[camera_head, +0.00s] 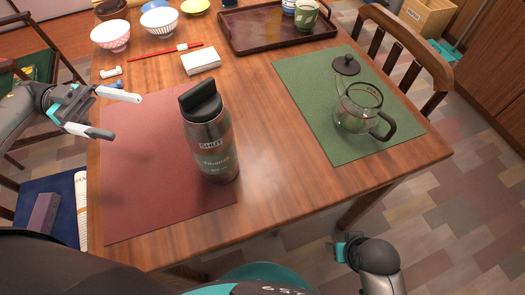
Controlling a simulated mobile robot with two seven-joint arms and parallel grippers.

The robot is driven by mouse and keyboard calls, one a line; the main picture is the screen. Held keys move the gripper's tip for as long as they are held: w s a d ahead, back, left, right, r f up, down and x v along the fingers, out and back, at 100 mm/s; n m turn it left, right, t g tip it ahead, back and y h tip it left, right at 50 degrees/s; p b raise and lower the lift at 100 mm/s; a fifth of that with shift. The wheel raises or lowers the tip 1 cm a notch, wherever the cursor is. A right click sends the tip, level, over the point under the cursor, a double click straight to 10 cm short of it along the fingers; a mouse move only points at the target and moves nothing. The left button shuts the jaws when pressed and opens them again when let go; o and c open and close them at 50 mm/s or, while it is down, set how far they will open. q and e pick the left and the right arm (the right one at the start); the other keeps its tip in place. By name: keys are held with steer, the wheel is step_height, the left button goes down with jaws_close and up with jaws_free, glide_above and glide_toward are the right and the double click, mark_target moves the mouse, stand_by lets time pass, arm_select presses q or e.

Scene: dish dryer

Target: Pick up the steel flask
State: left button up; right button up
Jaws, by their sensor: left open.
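The steel flask (213,140) stands upright on the table, partly on the red placemat at its right edge. It has a dark lid with a loop handle on top, and printing on its side. My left gripper (126,116) is open and empty, to the left of the flask and clear of it, over the left part of the placemat. My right gripper (345,249) shows only partly, low beyond the table's front edge and well away from the flask; its fingers are not clear.
The red placemat (140,190) lies left. A glass teapot (358,112) stands on the green placemat (318,110) at right. A white box (201,62), chopsticks (165,52), bowls (110,36) and a brown tray (262,38) are behind. A wooden chair (420,40) stands at right.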

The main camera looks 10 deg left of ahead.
mark_target(191, 136)
arm_select(q)
steer(key=d, duration=0.5)
steer(key=d+f+p, duration=0.1)
steer(key=d, duration=0.4)
steer(key=s+d, duration=0.1)
steer(key=d, duration=0.4)
steer(key=shift+d+f, duration=0.15)
steer(key=shift+f, duration=0.1)
arm_select(e)
steer(key=f, duration=0.1)
steer(key=s+f, duration=0.1)
steer(key=f, duration=0.1)
steer(key=shift+s+d+f+g, duration=0.1)
steer(key=shift+s+f+g, duration=0.1)
steer(key=shift+g, duration=0.1)
arm_select(q)
steer(key=shift+c, duration=0.2)
